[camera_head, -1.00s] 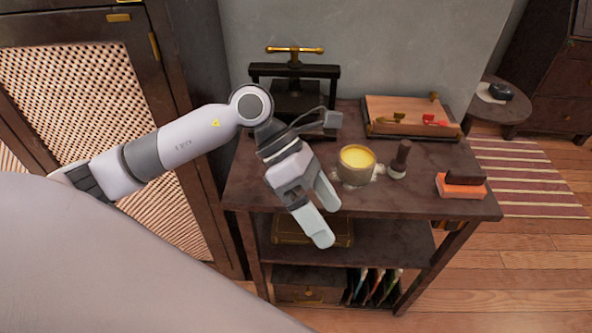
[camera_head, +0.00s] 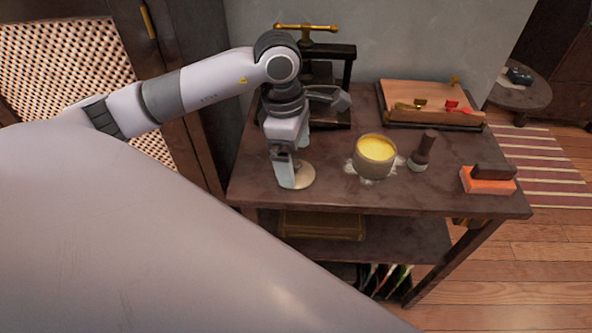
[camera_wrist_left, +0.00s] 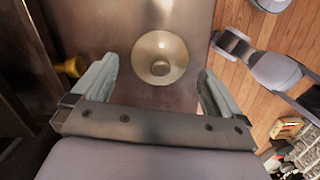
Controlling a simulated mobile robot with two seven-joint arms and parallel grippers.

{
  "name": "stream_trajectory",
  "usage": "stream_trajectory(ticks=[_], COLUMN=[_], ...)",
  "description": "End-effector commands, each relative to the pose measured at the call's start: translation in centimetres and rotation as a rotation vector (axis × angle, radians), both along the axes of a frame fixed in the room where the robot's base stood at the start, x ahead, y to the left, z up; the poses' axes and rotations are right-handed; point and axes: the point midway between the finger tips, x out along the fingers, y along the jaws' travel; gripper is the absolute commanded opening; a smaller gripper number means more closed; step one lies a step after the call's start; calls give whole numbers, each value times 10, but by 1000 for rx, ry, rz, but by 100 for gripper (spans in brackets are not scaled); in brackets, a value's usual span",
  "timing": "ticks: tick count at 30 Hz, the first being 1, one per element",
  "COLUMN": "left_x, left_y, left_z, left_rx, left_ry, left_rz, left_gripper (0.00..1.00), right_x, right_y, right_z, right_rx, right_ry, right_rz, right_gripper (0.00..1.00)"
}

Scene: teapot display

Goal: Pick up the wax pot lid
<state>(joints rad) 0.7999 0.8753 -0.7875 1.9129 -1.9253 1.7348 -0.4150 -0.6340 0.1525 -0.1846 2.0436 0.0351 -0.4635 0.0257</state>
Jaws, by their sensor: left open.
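The wax pot lid, a round pale-brass disc (camera_head: 303,176), lies on the dark table top left of the wax pot (camera_head: 375,168). My left gripper (camera_head: 291,183) points down over it and hides its left part. In the left wrist view the whole lid (camera_wrist_left: 150,45) shows with its centre knob, between and slightly ahead of the open fingers (camera_wrist_left: 158,70). The fingers hold nothing, and contact with the lid cannot be seen. The pot is full of yellow wax. My right gripper is not in view.
A dark press with a brass handle (camera_head: 307,27) stands behind my left gripper. A stamp (camera_head: 424,151), an orange block with a dark top (camera_head: 488,185) and a wooden board (camera_head: 428,101) are to the right. The table's front edge is close to the lid.

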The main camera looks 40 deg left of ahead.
Motion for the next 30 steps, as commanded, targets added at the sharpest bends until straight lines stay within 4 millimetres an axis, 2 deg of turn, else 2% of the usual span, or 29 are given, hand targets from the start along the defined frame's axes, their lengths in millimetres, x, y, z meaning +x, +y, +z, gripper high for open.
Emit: stream_trajectory(ticks=[1, 5, 13, 14, 15, 18, 30], left_x=[-1, 0, 0, 0, 0, 0, 1], left_y=[-2, -3, -4, -4, -4, -4, -4], left_z=[-9, -23, -26, -26, -25, -25, -19], left_rx=[-2, -2, -1, -1, -1, -2, -2], left_ry=[3, 2, 0, 0, 0, -1, -2], left_rz=[0, 1, 0, 0, 0, 0, 0], left_gripper=[100, 100, 100, 94, 80, 50, 49], right_x=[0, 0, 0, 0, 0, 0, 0], right_y=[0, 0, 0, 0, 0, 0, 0], right_z=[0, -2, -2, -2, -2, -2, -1], right_rx=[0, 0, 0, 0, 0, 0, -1], right_ry=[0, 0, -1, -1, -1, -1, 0], right_rz=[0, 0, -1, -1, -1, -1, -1], right_gripper=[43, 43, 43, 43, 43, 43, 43])
